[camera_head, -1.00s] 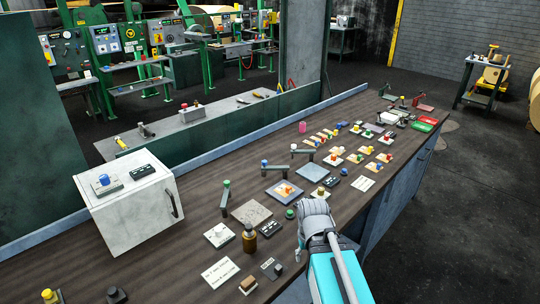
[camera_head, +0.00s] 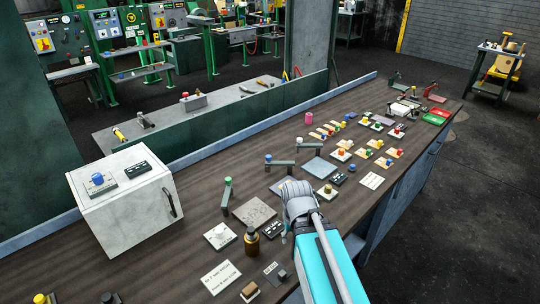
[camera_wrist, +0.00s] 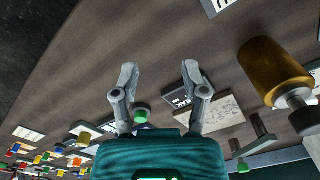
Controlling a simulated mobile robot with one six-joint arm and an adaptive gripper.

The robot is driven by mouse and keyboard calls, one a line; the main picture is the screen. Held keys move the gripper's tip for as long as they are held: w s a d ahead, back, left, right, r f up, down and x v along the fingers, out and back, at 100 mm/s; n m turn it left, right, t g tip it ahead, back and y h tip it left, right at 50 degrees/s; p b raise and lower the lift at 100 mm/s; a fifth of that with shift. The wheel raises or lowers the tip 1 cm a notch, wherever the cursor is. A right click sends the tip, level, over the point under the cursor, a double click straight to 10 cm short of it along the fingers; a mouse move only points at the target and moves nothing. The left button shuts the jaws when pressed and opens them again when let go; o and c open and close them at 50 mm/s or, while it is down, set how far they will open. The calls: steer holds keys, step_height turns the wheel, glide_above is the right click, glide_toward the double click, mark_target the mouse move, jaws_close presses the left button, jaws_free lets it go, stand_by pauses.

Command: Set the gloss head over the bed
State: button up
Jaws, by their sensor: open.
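Three posts with flat swing arms stand on the long bench, and I cannot tell which is the gloss head. A green-capped post (camera_head: 227,187) stands left of a speckled grey slab (camera_head: 254,212), its arm seen nearly end-on. A blue-capped post (camera_head: 267,161) has its arm pointing right, behind a plate my gripper partly hides. A white-capped post (camera_head: 299,141) has its arm pointing right, behind a bare blue-grey plate (camera_head: 318,168). Which one is the bed is unclear. My gripper (camera_wrist: 160,84) is open and empty above the bench, right of the speckled slab (camera_wrist: 222,114).
A brown bottle (camera_head: 251,241) stands close to the front left of my gripper; it looms in the wrist view (camera_wrist: 268,72). A white cabinet (camera_head: 125,200) occupies the bench's left. Several coloured knobs on small plates and cards crowd the far right. Dark bench left of the posts is bare.

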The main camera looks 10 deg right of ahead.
mark_target(268, 156)
steer(key=shift+o, duration=0.9)
steer(key=shift+w+a, duration=0.1)
steer(key=shift+w, duration=0.05)
steer(key=w+r+n+p, duration=0.4)
steer(key=w+r+p, duration=0.1)
steer(key=w, duration=0.8)
steer(key=w+r+n+p, duration=0.5)
steer(key=w+r+p, duration=0.1)
steer(key=w, duration=0.7)
steer(key=w+r+n+p, duration=0.4)
steer(key=w+r+p, duration=0.2)
steer(key=w, duration=0.8)
steer(key=shift+a, duration=0.45)
steer(key=shift+f, duration=0.25)
step_height(268, 156, down, 13)
steer(key=b, duration=1.4)
steer(key=shift+f, duration=0.2)
jaws_close()
